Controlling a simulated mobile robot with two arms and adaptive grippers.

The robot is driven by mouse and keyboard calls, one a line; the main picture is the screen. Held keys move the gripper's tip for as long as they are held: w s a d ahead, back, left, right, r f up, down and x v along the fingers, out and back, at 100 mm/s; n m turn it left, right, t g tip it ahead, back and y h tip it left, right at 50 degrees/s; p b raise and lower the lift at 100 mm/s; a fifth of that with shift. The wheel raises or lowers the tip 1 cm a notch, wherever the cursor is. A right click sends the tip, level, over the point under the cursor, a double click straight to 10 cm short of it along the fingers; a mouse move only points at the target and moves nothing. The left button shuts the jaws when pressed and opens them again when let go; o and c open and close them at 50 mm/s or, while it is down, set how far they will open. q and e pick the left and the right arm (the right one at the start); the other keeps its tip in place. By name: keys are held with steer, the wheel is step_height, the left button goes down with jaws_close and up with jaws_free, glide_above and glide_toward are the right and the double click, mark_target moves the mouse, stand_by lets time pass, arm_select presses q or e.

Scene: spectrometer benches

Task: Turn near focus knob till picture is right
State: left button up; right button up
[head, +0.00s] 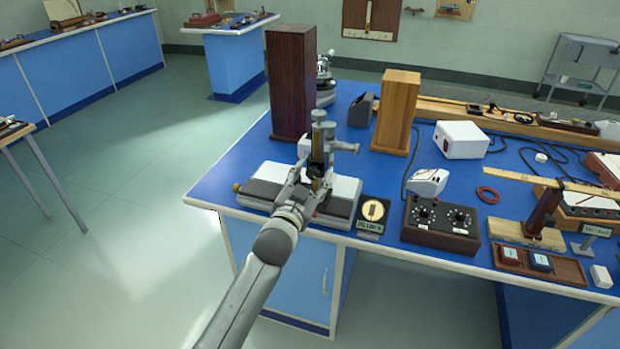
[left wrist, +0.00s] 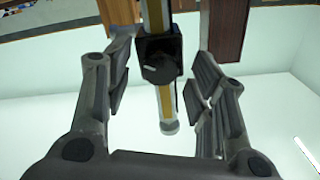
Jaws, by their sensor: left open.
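A microscope-like instrument (head: 319,150) stands upright on a grey and white base (head: 340,191) at the bench's near left corner. In the left wrist view, a dark round knob (left wrist: 160,68) on a black block sits between my fingers, in front of a brass and grey column (left wrist: 166,108). My left gripper (head: 305,178) is at the instrument's near side; in the left wrist view the gripper (left wrist: 163,75) is open, with a gap visible on both sides of the knob. A dark card (head: 374,210) with a round pale picture stands right of the base. My right gripper is out of view.
A dark wooden block (head: 291,80) and a lighter wooden block (head: 395,112) stand tall behind the instrument. A brown control box (head: 441,224) with two dials stands to the right.

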arm_select(q)
steer(key=c, duration=1)
steer(key=shift+m, duration=0.3)
steer(key=m+p, duration=0.1)
steer(key=m, duration=0.3)
steer(key=shift+m, duration=0.3)
steer(key=m+p, duration=0.1)
steer(key=m, duration=0.4)
steer(key=shift+m, duration=0.4)
steer(key=o, duration=1)
steer(key=shift+d, duration=0.1)
